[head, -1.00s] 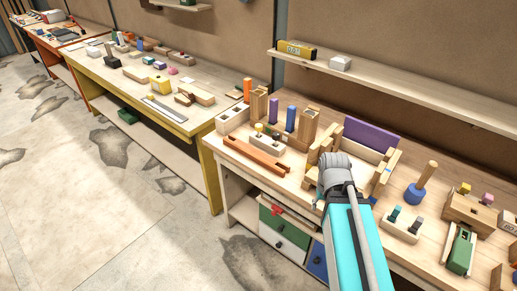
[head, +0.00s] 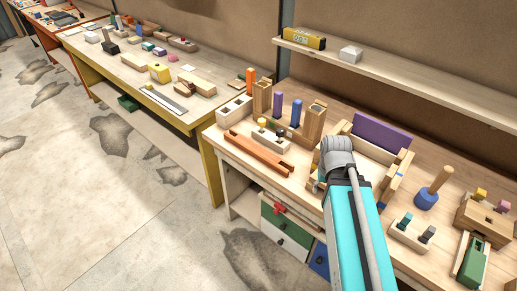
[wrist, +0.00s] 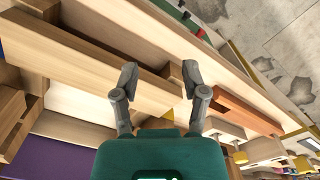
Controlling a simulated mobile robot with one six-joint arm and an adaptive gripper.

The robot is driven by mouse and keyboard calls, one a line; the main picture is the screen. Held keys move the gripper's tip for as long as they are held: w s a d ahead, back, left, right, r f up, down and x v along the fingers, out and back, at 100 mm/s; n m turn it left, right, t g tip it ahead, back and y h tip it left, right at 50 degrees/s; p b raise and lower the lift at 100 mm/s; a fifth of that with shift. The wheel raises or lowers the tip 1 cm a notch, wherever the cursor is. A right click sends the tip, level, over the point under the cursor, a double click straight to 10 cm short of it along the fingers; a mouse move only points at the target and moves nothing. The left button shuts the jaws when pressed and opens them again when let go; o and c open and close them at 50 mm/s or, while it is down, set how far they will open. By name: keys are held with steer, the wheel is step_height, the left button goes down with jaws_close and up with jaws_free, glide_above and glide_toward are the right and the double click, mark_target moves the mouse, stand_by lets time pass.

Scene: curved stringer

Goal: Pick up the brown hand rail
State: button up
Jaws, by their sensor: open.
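The brown hand rail (head: 258,152) is a long reddish-brown bar lying near the front edge of the workbench, left of my arm in the head view. In the wrist view the brown rail (wrist: 245,114) lies to the right of my right finger, apart from it. My gripper (wrist: 159,78) is open and empty, with its two grey fingers spread. Between and beyond the fingers are pale wooden boards of a box-like assembly (wrist: 90,62). In the head view my arm hides the gripper's fingers.
A wooden block with pegs (head: 268,133) stands just behind the rail. A purple board (head: 382,132) stands in the wooden assembly by my arm. A shelf (head: 400,78) runs above the bench. Several blocks and pegs crowd the bench at right. The floor at left is clear.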

steer(key=shift+a, duration=0.25)
steer(key=o, duration=0.5)
steer(key=shift+w+a, duration=0.25)
steer(key=shift+w, duration=0.15)
steer(key=shift+o, duration=0.5)
steer(key=w, duration=0.1)
steer(key=w+a+n, duration=0.1)
steer(key=w, duration=0.1)
steer(key=w+r+n+p, duration=0.1)
steer(key=shift+w+a, duration=0.4)
step_height(320, 180, up, 4)
steer(key=n+p, duration=0.4)
steer(key=n, duration=0.5)
glide_above(258, 148)
steer(key=shift+f, duration=0.1)
steer(key=shift+f, duration=0.15)
step_height(258, 148, down, 8)
steer(key=b, duration=0.8)
steer(key=shift+f+b, duration=0.15)
steer(key=shift+b, duration=0.25)
